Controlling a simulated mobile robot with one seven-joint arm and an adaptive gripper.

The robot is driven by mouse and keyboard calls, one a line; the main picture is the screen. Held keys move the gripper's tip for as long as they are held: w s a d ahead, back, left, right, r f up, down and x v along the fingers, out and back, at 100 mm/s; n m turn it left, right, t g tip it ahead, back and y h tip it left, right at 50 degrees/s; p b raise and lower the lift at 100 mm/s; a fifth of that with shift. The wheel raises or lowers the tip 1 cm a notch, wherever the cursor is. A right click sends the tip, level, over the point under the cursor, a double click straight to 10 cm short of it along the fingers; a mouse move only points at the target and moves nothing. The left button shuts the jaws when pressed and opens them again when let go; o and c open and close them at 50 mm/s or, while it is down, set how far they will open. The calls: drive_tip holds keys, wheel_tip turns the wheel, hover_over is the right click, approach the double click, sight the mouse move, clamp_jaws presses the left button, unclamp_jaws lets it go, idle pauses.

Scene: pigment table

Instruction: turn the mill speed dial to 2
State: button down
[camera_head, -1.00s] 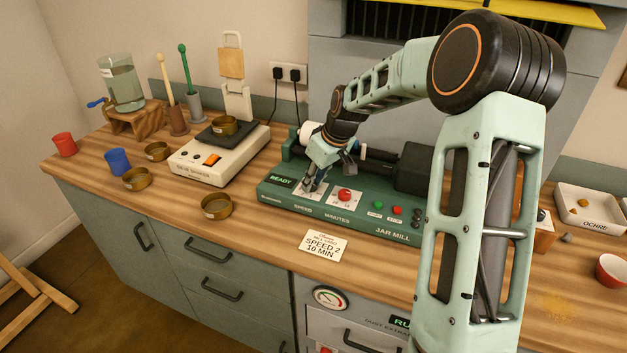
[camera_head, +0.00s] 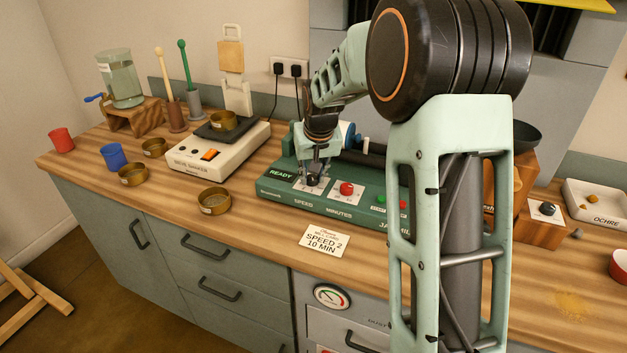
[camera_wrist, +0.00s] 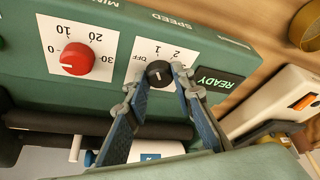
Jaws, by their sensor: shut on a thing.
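The speed dial is a small black knob (camera_wrist: 160,74) on a white plate of the green jar mill (camera_head: 272,192). My gripper (camera_wrist: 159,76) is shut on the knob, one fingertip on each side, pointing down at the mill's front panel. In the head view my gripper (camera_head: 313,178) hides most of the knob. The knob has a pale pointer mark. In the wrist view the plate appears upside down, and I cannot tell for sure which number the pointer meets. The mill display (camera_wrist: 216,85) reads READY.
The red minutes dial (camera_wrist: 77,59) is close beside the speed dial. A card (camera_head: 324,239) in front of the mill reads SPEED 2, 10 MIN. A brass dish (camera_head: 214,200) and a white scale (camera_head: 190,160) stand to the left. My arm hides the mill's right end.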

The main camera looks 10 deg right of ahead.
drive_tip(key=m, duration=0.2)
drive_tip(key=m+h+b, duration=0.1)
drive_tip(key=m+h, duration=0.1)
drive_tip(key=m, duration=0.1)
drive_tip(key=shift+w+a+m+g+b, duration=0.1)
drive_tip(key=shift+a+m+g+b, duration=0.2)
drive_tip(key=shift+b, duration=0.05)
drive_tip(key=m+h, duration=0.1)
drive_tip(key=m, duration=0.1)
drive_tip(key=m+g, duration=0.1)
drive_tip(key=m, duration=0.2)
drive_tip(key=shift+w+a+h+p, duration=0.1)
drive_tip(key=shift+h+p, duration=0.25)
drive_tip(key=shift+h, duration=0.05)
drive_tip(key=shift+m+g, duration=0.3)
drive_tip(key=c, duration=1.7)
unclamp_jaws()
drive_tip(key=shift+o, duration=0.2)
drive_tip(key=v, duration=1.2)
